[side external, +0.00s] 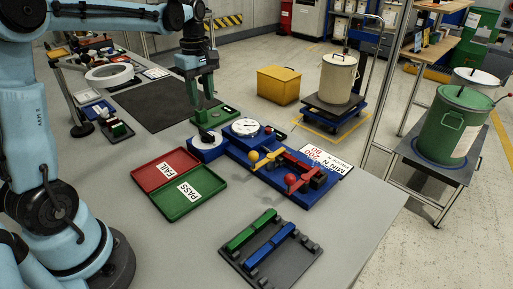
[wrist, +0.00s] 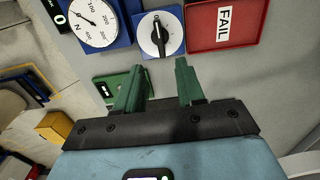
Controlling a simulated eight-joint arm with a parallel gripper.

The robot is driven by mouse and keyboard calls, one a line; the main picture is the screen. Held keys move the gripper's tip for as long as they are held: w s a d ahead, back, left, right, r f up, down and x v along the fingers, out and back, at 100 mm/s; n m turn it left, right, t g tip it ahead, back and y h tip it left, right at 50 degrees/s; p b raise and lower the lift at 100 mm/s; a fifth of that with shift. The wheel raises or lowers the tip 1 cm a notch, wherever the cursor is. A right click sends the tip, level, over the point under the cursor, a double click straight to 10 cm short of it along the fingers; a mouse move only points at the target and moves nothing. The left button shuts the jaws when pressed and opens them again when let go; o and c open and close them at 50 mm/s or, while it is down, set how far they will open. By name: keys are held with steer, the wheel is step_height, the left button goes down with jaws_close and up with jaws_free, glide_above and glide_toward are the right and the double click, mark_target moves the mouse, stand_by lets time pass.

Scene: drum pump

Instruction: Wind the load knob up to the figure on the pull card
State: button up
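The load knob (wrist: 157,33) is a black pointer knob on a white dial, set in a blue block. It also shows in the side external view (side external: 208,139). A round white gauge (side external: 245,127) marked N sits beside it, partly cropped in the wrist view (wrist: 95,20). The pull card (side external: 325,160) lies at the right of the blue fixture, with "MIN N" and red figures too small to read surely. My gripper (wrist: 157,78) has green fingers, spread apart with nothing between them. In the side external view my gripper (side external: 203,100) hangs above and behind the knob, apart from it.
A red FAIL tray (side external: 160,169) and green PASS tray (side external: 188,193) lie left of the fixture. Yellow and red ball-ended levers (side external: 290,179) stand on it. A dark rack (side external: 270,250) holds green and blue bars in front. A green device (wrist: 108,88) lies behind the knob.

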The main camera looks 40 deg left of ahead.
mark_target(206, 131)
step_height(206, 131, down, 11)
steer(key=shift+r, duration=0.15)
stand_by(0.4)
jaws_close()
